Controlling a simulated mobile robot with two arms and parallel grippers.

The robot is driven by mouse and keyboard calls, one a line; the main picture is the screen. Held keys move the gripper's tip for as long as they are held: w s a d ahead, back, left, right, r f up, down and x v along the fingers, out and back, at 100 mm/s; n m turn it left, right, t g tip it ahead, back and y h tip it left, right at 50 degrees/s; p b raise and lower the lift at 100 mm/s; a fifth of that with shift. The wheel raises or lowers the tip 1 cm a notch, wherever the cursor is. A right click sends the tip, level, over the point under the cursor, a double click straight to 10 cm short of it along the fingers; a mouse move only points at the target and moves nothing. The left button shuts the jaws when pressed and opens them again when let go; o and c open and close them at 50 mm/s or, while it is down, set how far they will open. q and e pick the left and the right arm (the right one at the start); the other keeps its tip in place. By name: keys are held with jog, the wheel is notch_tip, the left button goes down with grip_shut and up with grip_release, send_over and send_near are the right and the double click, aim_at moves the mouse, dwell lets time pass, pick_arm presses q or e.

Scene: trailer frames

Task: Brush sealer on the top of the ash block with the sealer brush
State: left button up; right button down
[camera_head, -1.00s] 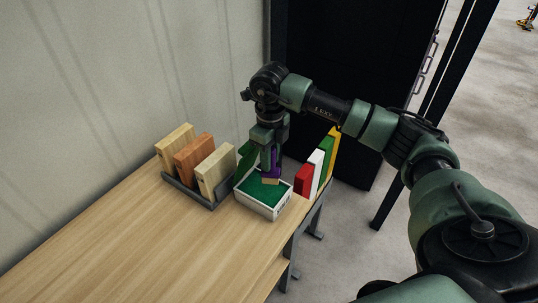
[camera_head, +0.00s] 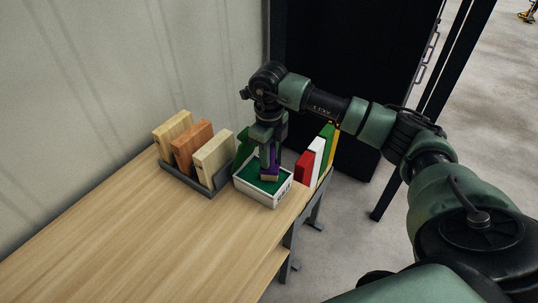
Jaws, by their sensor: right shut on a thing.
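Three wooden blocks stand in a dark grey rack (camera_head: 190,184): a pale yellow one (camera_head: 172,131), an orange-brown one (camera_head: 191,147) and a pale cream one (camera_head: 213,161). The cream one looks palest; I cannot tell for sure which is the ash block. My right gripper (camera_head: 268,148) points down, shut on a purple brush (camera_head: 271,160) with a tan lower end. The brush is over a white-walled tray (camera_head: 256,193) with a green inside; I cannot tell whether it touches the green. My left gripper is out of view.
Red (camera_head: 303,169), white (camera_head: 316,158), green (camera_head: 328,147) and yellow upright pieces stand right of the tray, near the table's right edge. The wooden table (camera_head: 130,235) is clear in front. A wall rises behind the rack.

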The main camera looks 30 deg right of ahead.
jog(key=shift+f+b, duration=0.55)
jog(key=shift+f, duration=0.05)
dwell(1.6)
jog(key=shift+r, duration=0.15)
jog(key=shift+r+p, duration=0.5)
jog(key=shift+r, duration=0.1)
jog(key=shift+r+p, duration=1.6)
jog(key=shift+r, duration=1.2)
